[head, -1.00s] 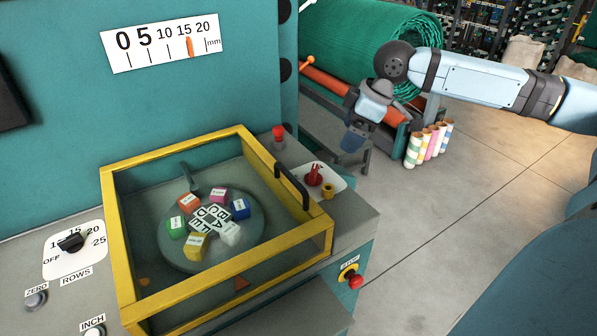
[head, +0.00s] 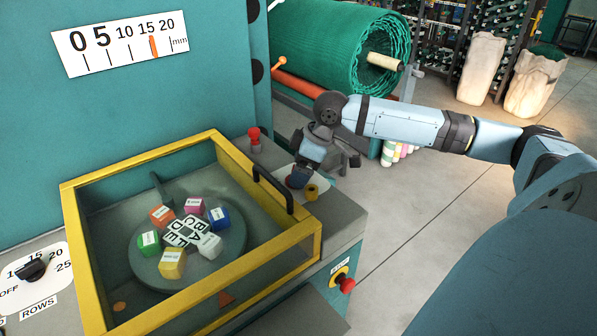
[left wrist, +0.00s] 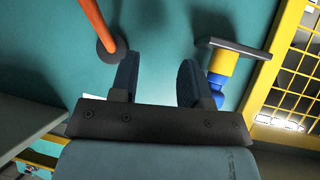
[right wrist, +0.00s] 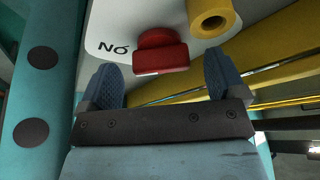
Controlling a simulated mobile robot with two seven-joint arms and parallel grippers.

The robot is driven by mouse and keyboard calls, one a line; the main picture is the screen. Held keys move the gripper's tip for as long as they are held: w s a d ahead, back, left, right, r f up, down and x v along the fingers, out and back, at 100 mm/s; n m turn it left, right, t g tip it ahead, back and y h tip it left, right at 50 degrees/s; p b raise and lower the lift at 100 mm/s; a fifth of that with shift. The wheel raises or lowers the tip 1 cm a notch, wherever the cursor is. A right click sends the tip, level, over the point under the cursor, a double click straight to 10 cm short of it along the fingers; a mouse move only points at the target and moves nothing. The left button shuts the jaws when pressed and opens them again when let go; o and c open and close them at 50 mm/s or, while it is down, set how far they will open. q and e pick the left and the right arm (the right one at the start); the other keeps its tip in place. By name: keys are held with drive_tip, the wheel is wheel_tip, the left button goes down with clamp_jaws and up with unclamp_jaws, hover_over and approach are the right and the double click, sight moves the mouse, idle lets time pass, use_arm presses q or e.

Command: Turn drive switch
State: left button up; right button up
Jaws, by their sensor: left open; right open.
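The drive switch, a red knob (right wrist: 160,52), sits on a white plate (right wrist: 110,22) with partly visible lettering, beside a yellow cylinder (right wrist: 210,14). My right gripper (right wrist: 161,72) is open, with a finger on each side of the knob in the right wrist view; contact cannot be told. In the head view my right gripper (head: 302,178) hangs over the plate and mostly hides the knob; the yellow cylinder (head: 311,191) shows beside it. My left gripper (left wrist: 157,66) is open and empty in the left wrist view, outside the head view.
A yellow-framed clear cover (head: 190,215) with a black handle (head: 273,190) stands left of the switch. A red button (head: 347,285) is on the front face, and a red-topped post (head: 254,140) stands behind. Open floor (head: 420,215) lies to the right.

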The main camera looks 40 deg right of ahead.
drive_tip(key=shift+w+a+f, duration=0.15)
drive_tip(key=shift+w+f, duration=0.1)
drive_tip(key=shift+f, duration=0.4)
